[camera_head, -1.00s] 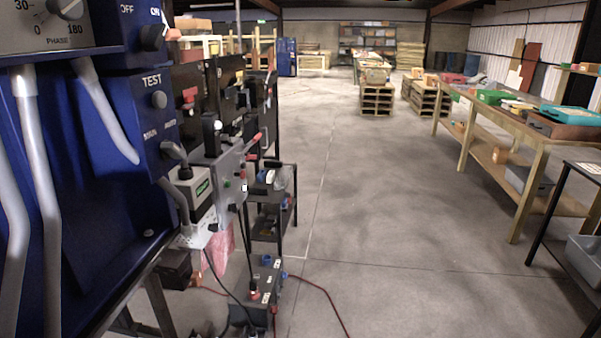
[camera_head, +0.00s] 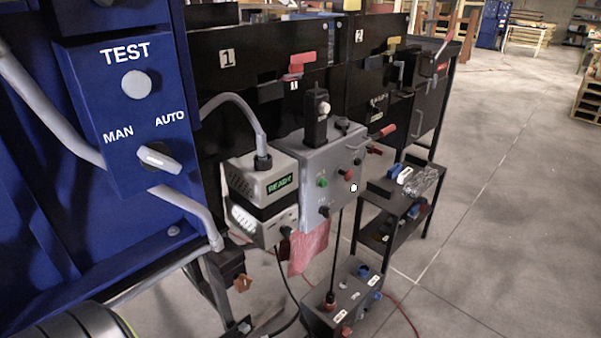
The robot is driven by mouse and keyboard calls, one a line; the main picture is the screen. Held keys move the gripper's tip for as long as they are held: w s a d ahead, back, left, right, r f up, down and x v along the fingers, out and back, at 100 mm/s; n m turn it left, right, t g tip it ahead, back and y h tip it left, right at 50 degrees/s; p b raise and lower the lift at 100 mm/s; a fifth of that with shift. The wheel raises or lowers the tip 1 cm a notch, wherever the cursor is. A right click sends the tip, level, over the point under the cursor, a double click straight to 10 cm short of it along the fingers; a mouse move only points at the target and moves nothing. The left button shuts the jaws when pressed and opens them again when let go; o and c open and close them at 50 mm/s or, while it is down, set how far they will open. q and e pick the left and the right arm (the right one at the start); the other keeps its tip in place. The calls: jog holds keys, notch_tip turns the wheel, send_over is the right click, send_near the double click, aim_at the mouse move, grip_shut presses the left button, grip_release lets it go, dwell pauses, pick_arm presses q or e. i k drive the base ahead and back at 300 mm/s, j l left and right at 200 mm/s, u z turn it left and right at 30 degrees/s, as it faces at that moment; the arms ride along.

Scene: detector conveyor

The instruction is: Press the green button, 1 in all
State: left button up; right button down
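A small green button (camera_head: 323,182) sits on the front of a grey control box (camera_head: 338,160) near the middle of the head view. A red knob or button and a white round one are to its right on the same face, and a dark knob is below it. Neither of my grippers is in view, and nothing covers the green button.
A blue panel (camera_head: 124,120) marked TEST, MAN and AUTO fills the left. A device (camera_head: 262,195) reading READY stands left of the grey box. A black cart (camera_head: 405,195) and a floor box (camera_head: 345,300) with buttons stand nearby. Open floor (camera_head: 500,200) lies to the right.

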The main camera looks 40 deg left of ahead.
aim_at(322, 183)
jog(key=i+l+u, duration=0.1)
jog(key=u, duration=0.35)
jog(key=i+l+u, duration=0.15)
jog(key=u, duration=0.3)
jog(key=i+l+u, duration=0.2)
jog(key=u, duration=0.25)
jog(key=i+l+u, duration=0.1)
jog(key=l+u, duration=0.15)
jog(key=u, duration=0.2)
jog(key=i+l+u, duration=0.1)
jog(key=l+u, duration=0.3)
jog(key=i+l+u, duration=0.1)
jog(key=u, duration=0.3)
jog(key=k+l, duration=0.05)
jog(key=l, duration=0.05)
